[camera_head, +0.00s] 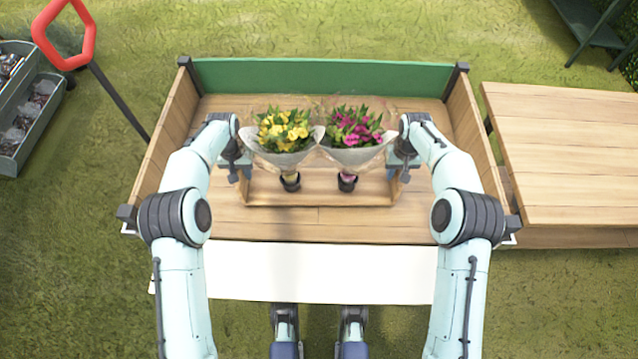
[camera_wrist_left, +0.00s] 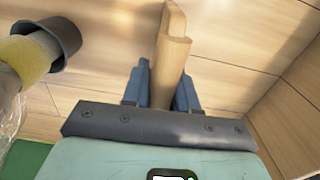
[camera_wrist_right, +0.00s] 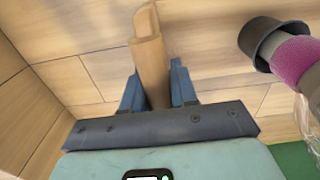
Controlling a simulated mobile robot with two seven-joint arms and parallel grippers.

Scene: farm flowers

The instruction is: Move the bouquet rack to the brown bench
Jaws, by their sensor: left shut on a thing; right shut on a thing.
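The wooden bouquet rack (camera_head: 320,190) is inside a wooden cart bed and carries two wrapped bouquets. The yellow bouquet (camera_head: 284,135) is on the left and the pink bouquet (camera_head: 354,137) on the right, each with a dark pot at its foot. My left gripper (camera_head: 238,168) is shut on the rack's left end; the left wrist view shows the wooden end piece (camera_wrist_left: 172,65) between the blue fingers. My right gripper (camera_head: 402,166) is shut on the right end piece (camera_wrist_right: 151,65). Whether the rack touches the bed floor is hard to tell. The brown bench (camera_head: 565,150) is at the right.
The cart has wooden side walls, a green back wall (camera_head: 320,78) and a white front panel (camera_head: 325,272). The bench top is clear in view. A red-handled cart pole (camera_head: 65,40) and grey planters (camera_head: 25,110) are at the left. Grass surrounds the cart.

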